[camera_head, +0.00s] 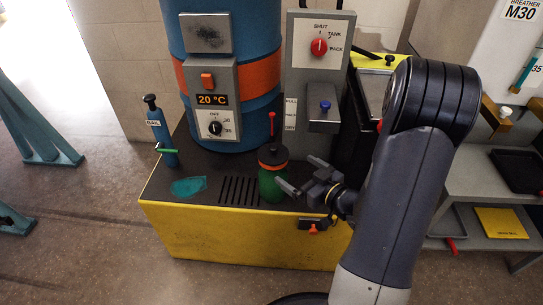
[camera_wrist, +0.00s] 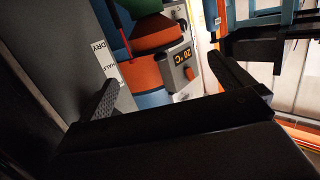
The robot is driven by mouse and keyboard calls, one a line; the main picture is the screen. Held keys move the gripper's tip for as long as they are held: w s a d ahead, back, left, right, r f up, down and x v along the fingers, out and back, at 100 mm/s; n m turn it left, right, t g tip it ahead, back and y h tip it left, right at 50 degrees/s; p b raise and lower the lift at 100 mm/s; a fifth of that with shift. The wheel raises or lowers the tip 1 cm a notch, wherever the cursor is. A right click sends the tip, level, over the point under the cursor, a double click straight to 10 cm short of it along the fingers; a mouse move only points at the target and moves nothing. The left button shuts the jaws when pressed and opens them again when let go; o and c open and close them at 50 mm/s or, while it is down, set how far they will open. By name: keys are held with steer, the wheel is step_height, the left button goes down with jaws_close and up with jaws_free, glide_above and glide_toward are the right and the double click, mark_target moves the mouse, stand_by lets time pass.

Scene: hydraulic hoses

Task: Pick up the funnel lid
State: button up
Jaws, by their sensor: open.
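What looks like the funnel lid (camera_head: 272,154) is a dark disc with an upright red handle. In the head view it sits on an orange collar (camera_head: 273,166) over a green vessel (camera_head: 271,186) at the front of the black-topped, yellow-sided base. My gripper (camera_head: 299,175) is open, just right of the vessel and lower than the lid, with nothing between its fingers. In the wrist view my open gripper (camera_wrist: 165,85) frames a tilted scene, with green and orange-red parts at the top edge; I cannot tell the lid there clearly.
A blue drum (camera_head: 234,120) with an orange band and a 20 °C panel stands behind. A grey valve panel (camera_head: 318,70) is close behind the vessel. A blue pump bottle (camera_head: 161,136) and a teal patch (camera_head: 188,187) are on the left. Shelves (camera_head: 490,190) stand right.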

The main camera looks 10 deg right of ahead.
mark_target(275, 152)
steer(key=shift+r+b+x, duration=0.15)
steer(key=shift+b+x, duration=0.25)
steer(key=shift+x, duration=2.1)
steer(key=shift+r+b+x, duration=0.1)
steer(key=shift+b+x, duration=0.3)
steer(key=shift+x, duration=2.1)
steer(key=shift+w+d, duration=0.15)
steer(key=shift+d, duration=0.05)
steer(key=c, duration=0.8)
steer(key=shift+r, duration=0.1)
steer(key=shift+c, duration=0.2)
